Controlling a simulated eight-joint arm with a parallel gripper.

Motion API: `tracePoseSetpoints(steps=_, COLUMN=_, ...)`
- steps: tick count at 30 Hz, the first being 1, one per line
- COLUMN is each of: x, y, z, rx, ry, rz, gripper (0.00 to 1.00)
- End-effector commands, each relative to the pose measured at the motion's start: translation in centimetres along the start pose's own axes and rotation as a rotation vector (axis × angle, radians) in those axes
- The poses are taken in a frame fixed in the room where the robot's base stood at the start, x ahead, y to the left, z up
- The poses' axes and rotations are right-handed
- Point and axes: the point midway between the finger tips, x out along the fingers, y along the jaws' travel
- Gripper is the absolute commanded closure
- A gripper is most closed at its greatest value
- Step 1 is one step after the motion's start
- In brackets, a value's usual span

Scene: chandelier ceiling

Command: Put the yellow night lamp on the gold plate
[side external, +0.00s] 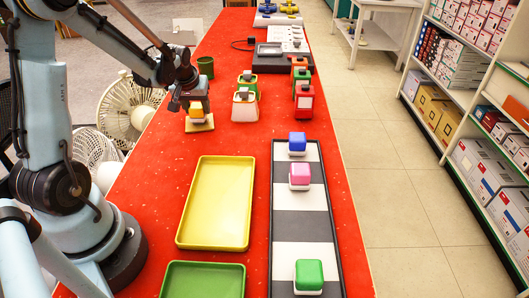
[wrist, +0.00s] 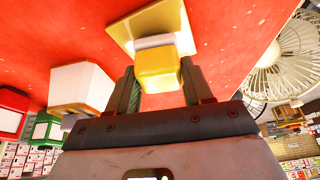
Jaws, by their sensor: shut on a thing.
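The yellow night lamp (side external: 196,111), a yellow block with a white part, is in my gripper (side external: 188,100) at the table's left side. In the wrist view the yellow lamp (wrist: 157,72) sits between the two fingers of my gripper (wrist: 158,90), which is shut on it. The square gold plate (side external: 201,125) lies right under the lamp. In the wrist view the gold plate (wrist: 124,32) shows behind the lamp's white part. The lamp overlaps the plate in both views; I cannot tell whether its base touches it. My fingers hide part of the lamp.
A white container (side external: 244,107) and a red one (side external: 304,104) stand to the right. A yellow tray (side external: 217,204) and a green tray (side external: 203,281) lie nearer. A striped board (side external: 302,215) carries blue (side external: 298,141), pink (side external: 300,173) and green (side external: 309,274) blocks.

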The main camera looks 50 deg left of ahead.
Motion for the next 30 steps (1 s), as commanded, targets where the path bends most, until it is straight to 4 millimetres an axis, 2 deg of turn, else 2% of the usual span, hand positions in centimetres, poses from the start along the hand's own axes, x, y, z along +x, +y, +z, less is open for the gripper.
tracePoseSetpoints(steps=6, x=0.2, y=0.0, z=0.1, rx=0.000, ry=0.000, rz=0.000, gripper=0.80)
tracePoseSetpoints(steps=7, x=0.3, y=0.0, z=0.1, rx=0.000, ry=0.000, rz=0.000, gripper=0.48)
tracePoseSetpoints(steps=12, x=0.2, y=0.0, z=0.1, rx=0.000, ry=0.000, rz=0.000, gripper=0.24)
tracePoseSetpoints(steps=23, x=-0.1, y=0.0, z=0.0, rx=0.000, ry=0.000, rz=0.000, gripper=0.24)
tracePoseSetpoints(steps=30, x=-2.6, y=0.0, z=0.0, rx=0.001, ry=0.000, rz=0.000, gripper=0.24)
